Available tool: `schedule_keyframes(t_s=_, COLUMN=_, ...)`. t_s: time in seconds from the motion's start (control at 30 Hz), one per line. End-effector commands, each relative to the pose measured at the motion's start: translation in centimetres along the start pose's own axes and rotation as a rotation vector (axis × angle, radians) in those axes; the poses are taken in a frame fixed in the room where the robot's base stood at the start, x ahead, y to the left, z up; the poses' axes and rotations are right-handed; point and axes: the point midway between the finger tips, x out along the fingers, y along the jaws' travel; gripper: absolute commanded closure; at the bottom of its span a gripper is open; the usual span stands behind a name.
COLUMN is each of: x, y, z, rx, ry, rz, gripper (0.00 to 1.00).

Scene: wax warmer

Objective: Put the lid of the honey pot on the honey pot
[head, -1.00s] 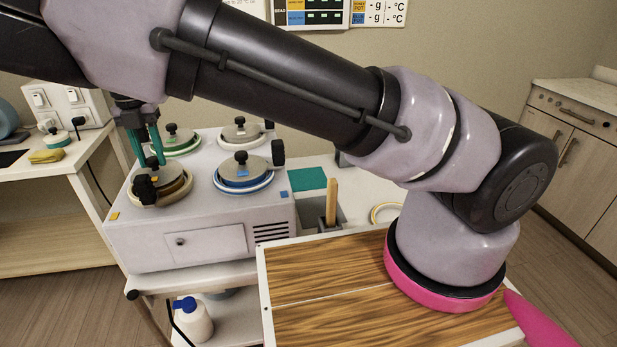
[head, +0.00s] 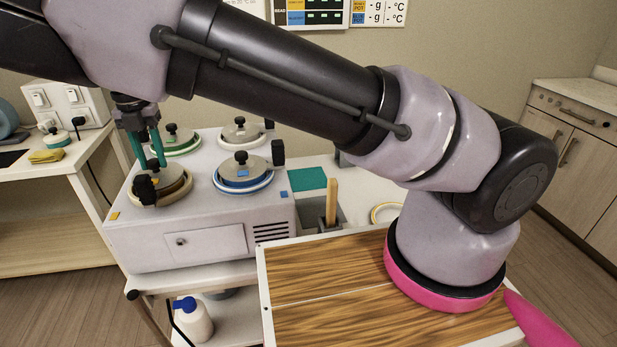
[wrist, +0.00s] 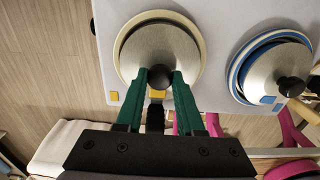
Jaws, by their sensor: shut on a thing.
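The honey pot (head: 140,203), with a pale yellow rim and a yellow tag by it, sits at the front left of the white warmer. It also shows in the wrist view (wrist: 197,40). Its round metal lid (head: 176,184) is over the pot's mouth, and in the wrist view the lid (wrist: 160,45) lies inside the rim's outline. I cannot tell whether it rests on the pot or is just above it. My gripper (head: 153,164) points down with teal fingers. In the wrist view my gripper (wrist: 160,79) is shut on the lid's black knob.
A blue-rimmed pot (head: 243,183) with its lid stands right of the honey pot. A green-rimmed pot (head: 185,150) and another lidded pot (head: 240,136) stand behind. A wooden-handled tool (head: 331,200) stands upright in a holder right of the warmer.

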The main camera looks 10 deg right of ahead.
Motion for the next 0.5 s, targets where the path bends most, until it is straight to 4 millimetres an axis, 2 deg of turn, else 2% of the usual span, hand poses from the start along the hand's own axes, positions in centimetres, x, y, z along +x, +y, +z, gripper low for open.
schedule_keyframes(t_s=0.43, x=0.52, y=0.00, z=0.00, rx=0.000, ry=0.000, rz=0.000, gripper=1.00)
schedule_keyframes(t_s=0.47, x=0.52, y=0.00, z=0.00, rx=0.000, ry=0.000, rz=0.000, gripper=0.59)
schedule_keyframes(t_s=0.5, x=0.51, y=0.00, z=0.00, rx=0.000, ry=0.000, rz=0.000, gripper=0.44)
